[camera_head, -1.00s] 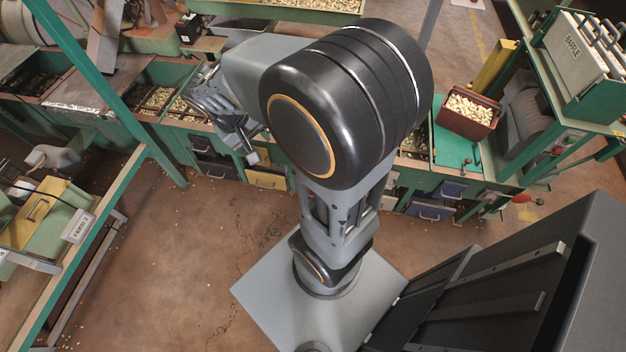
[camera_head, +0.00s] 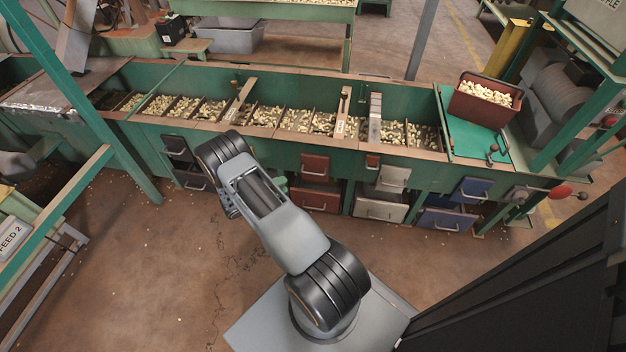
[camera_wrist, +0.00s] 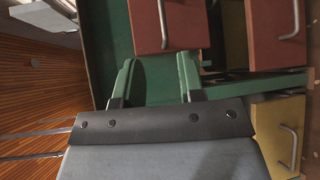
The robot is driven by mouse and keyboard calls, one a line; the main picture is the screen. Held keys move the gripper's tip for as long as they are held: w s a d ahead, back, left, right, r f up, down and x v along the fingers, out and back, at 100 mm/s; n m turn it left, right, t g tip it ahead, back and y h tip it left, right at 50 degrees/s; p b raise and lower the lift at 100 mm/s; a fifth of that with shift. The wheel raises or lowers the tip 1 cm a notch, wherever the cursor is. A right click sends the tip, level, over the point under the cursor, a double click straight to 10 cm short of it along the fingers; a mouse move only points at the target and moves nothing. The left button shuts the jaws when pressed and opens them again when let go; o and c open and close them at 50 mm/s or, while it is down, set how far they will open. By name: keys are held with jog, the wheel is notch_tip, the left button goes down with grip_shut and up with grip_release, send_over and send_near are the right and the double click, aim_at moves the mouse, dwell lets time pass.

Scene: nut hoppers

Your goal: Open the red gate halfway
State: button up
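Two red fronts with metal handles sit one above the other on the green bench: an upper one (camera_head: 314,167) and a lower one (camera_head: 314,200). In the wrist view, whose picture is rolled, one red front (camera_wrist: 168,27) is just beyond the fingers and another red front (camera_wrist: 268,38) is at the upper right. Which is the red gate, I cannot tell. Both look shut. My gripper (camera_wrist: 155,75) is open, its two green fingers apart with nothing between them, close to the red front but not gripping its handle. In the head view my arm largely hides the gripper.
A yellow front (camera_wrist: 285,130) is beside the red ones in the wrist view. White (camera_head: 380,207), blue (camera_head: 472,190) and black (camera_head: 176,147) fronts line the green bench (camera_head: 270,155). A red nut box (camera_head: 485,100) stands at its right. The floor before the bench is clear.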

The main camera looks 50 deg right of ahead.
aim_at(313, 174)
jog(key=b+x, duration=0.1)
jog(key=x, duration=0.3)
jog(key=b+x, duration=0.1)
jog(key=x, duration=0.4)
jog(key=b+x, duration=0.1)
jog(key=x, duration=0.3)
jog(key=shift+d+f, duration=0.3)
jog(key=shift+c, duration=0.3)
grip_shut()
